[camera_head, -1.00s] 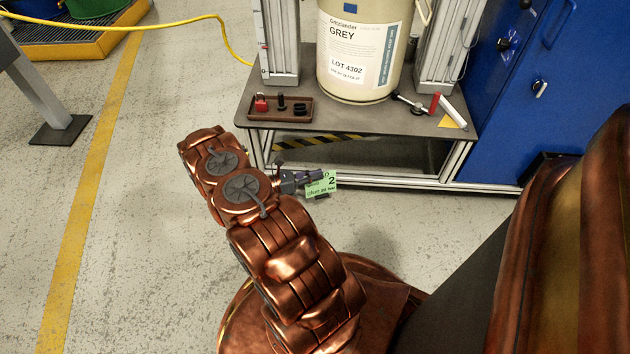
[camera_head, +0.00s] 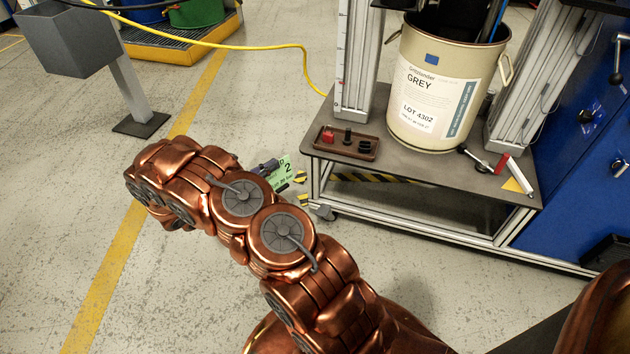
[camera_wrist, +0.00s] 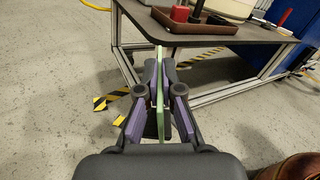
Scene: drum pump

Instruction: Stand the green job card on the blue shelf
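The green job card (camera_head: 282,173) shows a large 2 and is partly hidden behind my arm in the head view. In the wrist view the card (camera_wrist: 160,85) appears edge-on, upright between the two purple-padded fingers. My gripper (camera_wrist: 161,95) is shut on it. The gripper (camera_head: 268,168) is mostly hidden by the arm in the head view. The card is held in the air to the left of the pump bench. No blue shelf can be made out for certain; a blue cabinet (camera_head: 575,140) stands at the right.
The grey bench (camera_head: 400,165) carries a cream drum (camera_head: 425,110), a brown tray (camera_head: 345,144) with small parts, and a red-and-white tool (camera_head: 510,172). Black-and-yellow tape (camera_wrist: 112,98) lies near the bench's leg. A yellow hose (camera_head: 240,46) crosses the floor. Open floor lies left.

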